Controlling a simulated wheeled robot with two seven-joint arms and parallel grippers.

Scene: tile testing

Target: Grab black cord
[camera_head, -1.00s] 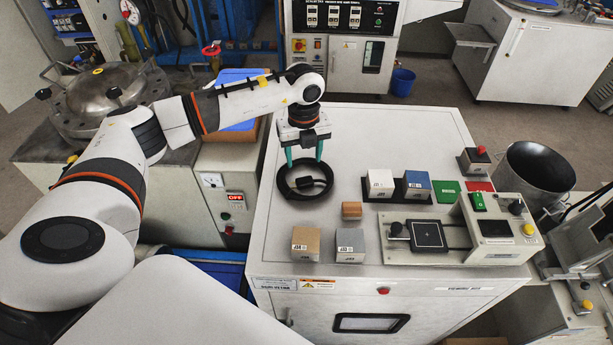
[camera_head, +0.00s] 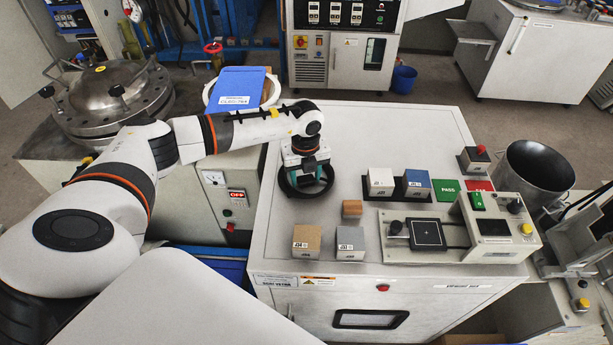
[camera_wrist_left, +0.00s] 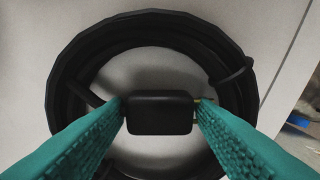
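The black cord (camera_head: 289,190) lies coiled in a ring on the white cabinet top (camera_head: 340,122), at its left side. My left gripper (camera_head: 306,178) is down over the coil and hides part of it in the head view. In the left wrist view the coil (camera_wrist_left: 70,65) surrounds a small black block (camera_wrist_left: 160,115) in its middle. The teal fingers of my left gripper (camera_wrist_left: 160,118) stand on either side of that block, very close to it. Whether they press on it is not clear. My right gripper is in neither view.
Small blocks, including a wooden cube (camera_head: 306,242) and a grey cube (camera_head: 350,243), stand right of the coil. A test device (camera_head: 490,225), a green PASS plate (camera_head: 447,190) and a metal pot (camera_head: 537,178) are further right. The cabinet's back area is clear.

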